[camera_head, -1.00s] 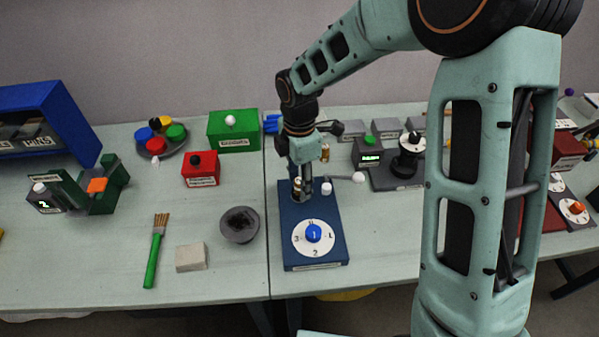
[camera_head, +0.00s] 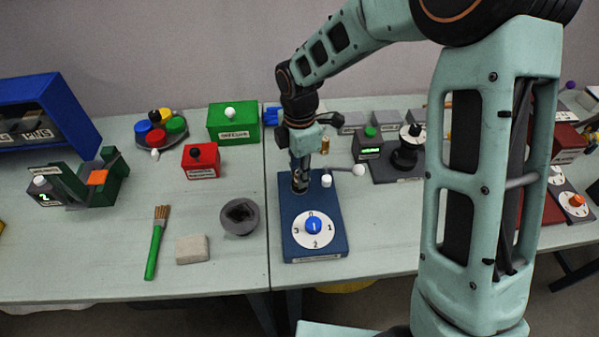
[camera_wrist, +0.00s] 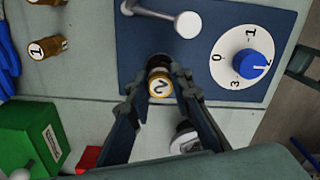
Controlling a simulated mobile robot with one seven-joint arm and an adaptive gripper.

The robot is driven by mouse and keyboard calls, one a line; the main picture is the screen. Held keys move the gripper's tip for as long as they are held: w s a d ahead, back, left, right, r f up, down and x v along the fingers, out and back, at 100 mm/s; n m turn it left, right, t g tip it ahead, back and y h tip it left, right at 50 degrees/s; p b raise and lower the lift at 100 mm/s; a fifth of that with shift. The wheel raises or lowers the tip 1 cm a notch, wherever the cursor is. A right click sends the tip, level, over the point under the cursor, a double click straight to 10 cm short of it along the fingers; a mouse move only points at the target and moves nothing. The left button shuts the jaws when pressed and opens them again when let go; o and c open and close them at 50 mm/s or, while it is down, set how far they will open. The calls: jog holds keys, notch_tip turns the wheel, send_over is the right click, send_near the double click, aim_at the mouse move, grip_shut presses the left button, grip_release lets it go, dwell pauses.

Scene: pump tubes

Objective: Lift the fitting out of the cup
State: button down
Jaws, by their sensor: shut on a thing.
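In the wrist view, a brass fitting (camera_wrist: 160,84) with a white end marked 2 sits between the two fingers of my gripper (camera_wrist: 163,88). The gripper is shut on it. The dark round mouth of the cup (camera_wrist: 158,60) shows just behind the fitting, at the edge of the blue base (camera_wrist: 205,85). I cannot tell how deep the fitting sits in the cup. In the head view my gripper (camera_head: 300,182) points down over the back left of the blue base (camera_head: 318,255), and its fingers hide the fitting and cup.
A white knob (camera_wrist: 188,25) and a dial with a blue knob (camera_wrist: 254,65) stand on the base near the gripper. Other brass fittings (camera_wrist: 46,46) lie to the left in the wrist view. A grey bowl (camera_head: 240,217) and a green box (camera_head: 233,124) stand left of the base.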

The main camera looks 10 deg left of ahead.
jog(key=shift+r+p, duration=2.6)
jog(key=shift+r, duration=0.5)
jog(key=shift+w, duration=0.1)
